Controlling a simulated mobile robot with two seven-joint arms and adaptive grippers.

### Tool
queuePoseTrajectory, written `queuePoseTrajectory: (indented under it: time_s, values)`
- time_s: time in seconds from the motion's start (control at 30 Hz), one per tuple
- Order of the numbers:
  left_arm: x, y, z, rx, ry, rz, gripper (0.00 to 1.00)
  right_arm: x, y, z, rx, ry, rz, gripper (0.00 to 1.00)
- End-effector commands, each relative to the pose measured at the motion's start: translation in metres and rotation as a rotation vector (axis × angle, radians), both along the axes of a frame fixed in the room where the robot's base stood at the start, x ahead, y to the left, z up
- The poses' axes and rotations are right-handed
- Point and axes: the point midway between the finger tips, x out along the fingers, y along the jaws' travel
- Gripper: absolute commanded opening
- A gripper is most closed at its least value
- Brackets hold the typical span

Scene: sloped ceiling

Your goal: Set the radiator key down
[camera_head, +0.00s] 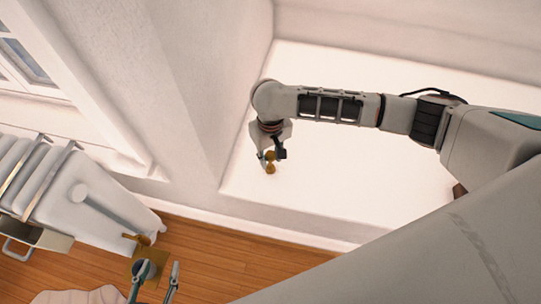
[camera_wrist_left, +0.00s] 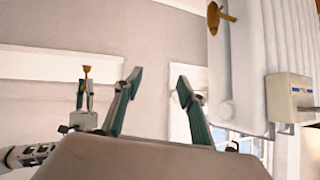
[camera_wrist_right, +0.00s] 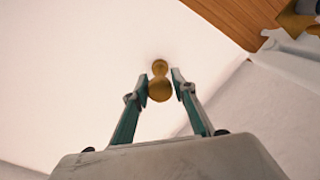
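The brass radiator key (camera_head: 270,168) is at the fingertips of my right gripper (camera_head: 271,156), over the white ledge (camera_head: 345,190). In the right wrist view the key (camera_wrist_right: 160,88) sits between the two fingertips (camera_wrist_right: 160,84), which are closed in on its sides. In the left wrist view the key (camera_wrist_left: 86,72) sticks out past the right gripper's tips. I cannot tell whether the key touches the ledge. My left gripper (camera_head: 155,286) is open and empty, low over the floor near the radiator; its spread fingers (camera_wrist_left: 157,84) also show in the left wrist view.
A white radiator (camera_head: 95,205) with a brass valve (camera_head: 140,238) stands at the left, beside my left gripper. The white ledge is broad and mostly bare. Walls bound it, and wooden floor (camera_head: 225,252) lies in front.

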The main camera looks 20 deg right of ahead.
Motion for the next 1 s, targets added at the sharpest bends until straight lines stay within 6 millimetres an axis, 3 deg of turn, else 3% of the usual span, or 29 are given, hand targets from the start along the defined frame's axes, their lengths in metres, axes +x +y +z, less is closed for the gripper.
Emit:
queuePoseTrajectory:
  time_s: [0.47,0.6,0.7,1.0]
  values:
    - [-0.003,0.0,-0.005,0.0,0.009,0.0,0.4,0.001,0.0,0.004,0.001,-0.002,0.002,0.39]
    - [0.01,0.001,0.02,0.002,-0.033,0.0,0.4,0.004,0.0,0.035,0.001,-0.015,0.001,0.39]
    - [-0.001,0.006,0.008,0.012,-0.001,0.012,0.4,0.006,0.0,0.059,0.0,-0.019,0.001,0.39]
    - [-0.007,0.015,0.009,0.028,0.016,0.03,0.4,0.003,0.0,0.112,0.0,-0.011,0.001,0.39]
